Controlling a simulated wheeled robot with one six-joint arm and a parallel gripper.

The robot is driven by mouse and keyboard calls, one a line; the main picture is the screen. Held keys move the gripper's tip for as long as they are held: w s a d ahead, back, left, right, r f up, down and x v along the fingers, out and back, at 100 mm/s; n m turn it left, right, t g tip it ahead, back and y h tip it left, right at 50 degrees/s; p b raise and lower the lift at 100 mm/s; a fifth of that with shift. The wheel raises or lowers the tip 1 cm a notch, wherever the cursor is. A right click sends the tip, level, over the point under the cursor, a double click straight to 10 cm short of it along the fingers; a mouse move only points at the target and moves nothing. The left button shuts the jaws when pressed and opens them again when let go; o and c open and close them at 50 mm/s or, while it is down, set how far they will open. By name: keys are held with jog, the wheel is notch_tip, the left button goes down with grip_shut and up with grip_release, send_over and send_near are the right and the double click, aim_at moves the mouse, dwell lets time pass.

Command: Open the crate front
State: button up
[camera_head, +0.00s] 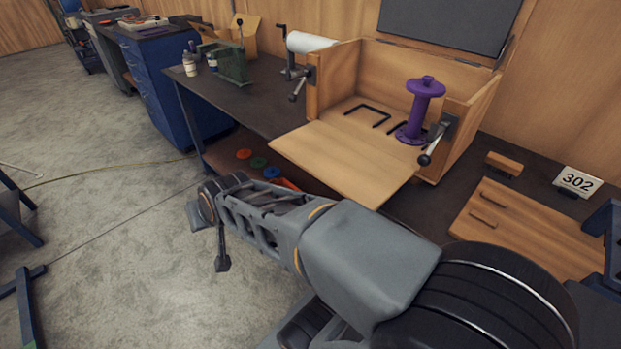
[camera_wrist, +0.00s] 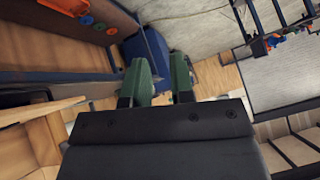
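The wooden crate (camera_head: 465,112) stands on the dark workbench in the head view. Its front panel (camera_head: 340,158) is folded down and lies out over the bench's front edge, so the crate's inside shows. A purple flanged pipe (camera_head: 423,105) stands upright inside, near the right wall. Lever clamps sit at the crate's left (camera_head: 300,85) and right (camera_head: 437,140) front corners. My gripper (camera_wrist: 161,72) shows green fingers in the wrist view, apart with nothing between them. A pale wooden panel edge (camera_wrist: 42,110) lies left of it, apart from the fingers.
A wooden board with handles (camera_head: 525,228) and a "302" sign (camera_head: 577,182) lie right of the crate. A green holder (camera_head: 232,65) and small bottles stand on the left bench. Coloured discs (camera_head: 258,162) lie on the lower shelf. The floor at left is mostly clear.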

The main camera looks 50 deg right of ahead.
jog(key=w+d+f+m+t+h+b, duration=0.75)
jog(key=d+f+m+b, duration=0.3)
jog(key=b, duration=0.35)
jog(key=s+d+f+m+g+h+b, duration=0.3)
jog(key=s+d+m+h+b, duration=0.1)
jog(key=d+m+h+b, duration=0.25)
jog(key=s+d+f+m+g+h+b, duration=0.2)
jog(key=s+d+m+g+h+b, duration=0.15)
jog(key=d+m+h+b, duration=0.35)
jog(key=shift+m+h, duration=0.5)
jog(key=shift+m, duration=0.1)
jog(key=x, duration=1.2)
jog(key=shift+r, duration=0.35)
jog(key=shift+a, duration=0.1)
jog(key=shift+c, duration=0.3)
grip_shut()
